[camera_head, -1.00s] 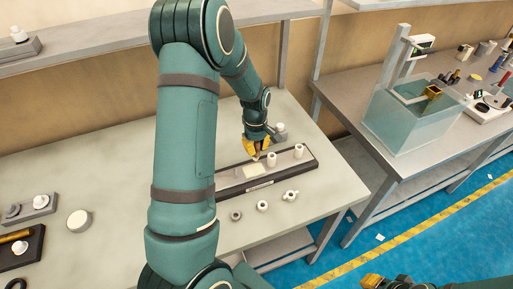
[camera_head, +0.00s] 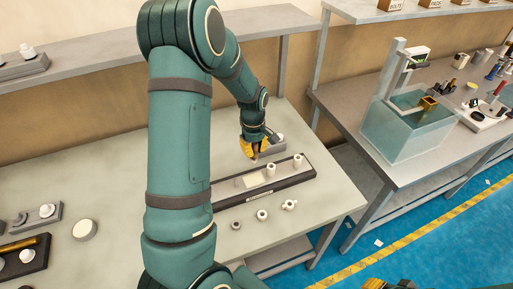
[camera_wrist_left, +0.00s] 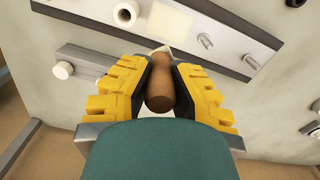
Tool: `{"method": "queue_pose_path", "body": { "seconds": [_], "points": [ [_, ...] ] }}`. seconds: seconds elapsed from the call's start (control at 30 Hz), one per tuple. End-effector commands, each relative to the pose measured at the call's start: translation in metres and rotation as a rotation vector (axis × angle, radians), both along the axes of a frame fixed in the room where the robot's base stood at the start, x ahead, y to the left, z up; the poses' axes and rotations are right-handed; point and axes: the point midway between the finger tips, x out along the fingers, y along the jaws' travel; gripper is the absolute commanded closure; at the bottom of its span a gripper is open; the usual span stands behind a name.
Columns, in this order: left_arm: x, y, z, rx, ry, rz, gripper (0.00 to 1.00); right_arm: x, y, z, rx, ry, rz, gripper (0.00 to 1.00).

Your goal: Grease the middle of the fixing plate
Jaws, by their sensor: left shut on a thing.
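My left gripper (camera_head: 254,150) is shut on a brown wooden handle (camera_wrist_left: 163,88). A pale tip (camera_wrist_left: 163,48) shows at the handle's far end, partly hidden. The gripper hangs above and behind the fixing plate (camera_head: 222,195), a long grey plate with a dark edge. The plate has a cream square (camera_head: 252,181) near its middle and white cylinders standing on it. In the left wrist view the cream square (camera_wrist_left: 165,20) lies just beyond the tool tip, apparently not touching it; two pins stand to its right. A bit of my right gripper (camera_head: 375,284) shows at the bottom edge.
A small grey holder with a white knob (camera_head: 279,137) stands close behind the plate. Several small white fittings (camera_head: 262,215) lie in front of it. A white disc (camera_head: 85,229) lies at the left. A glass tank (camera_head: 405,130) stands on the other bench.

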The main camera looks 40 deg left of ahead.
Motion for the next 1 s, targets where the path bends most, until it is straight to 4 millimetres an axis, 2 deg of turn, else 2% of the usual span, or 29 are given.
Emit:
{"method": "queue_pose_path", "body": {
  "seconds": [0.2, 0.47, 0.67, 1.0],
  "points": [
    [-0.019, 0.010, 0.006, -0.003, 0.000, 0.005, 1.00, 0.000, 0.000, 0.002, 0.000, 0.000, 0.000, 0.73],
    [-0.025, 0.013, 0.005, 0.001, -0.002, 0.000, 1.00, 0.000, 0.000, 0.000, 0.000, 0.000, 0.000, 0.73],
    [-0.025, 0.013, -0.008, 0.002, -0.002, 0.000, 1.00, 0.000, 0.001, -0.010, -0.001, 0.000, 0.000, 0.73],
    [-0.025, 0.013, -0.044, 0.001, -0.001, 0.000, 1.00, 0.001, 0.002, -0.037, -0.006, 0.000, -0.001, 0.73]
  ]
}}
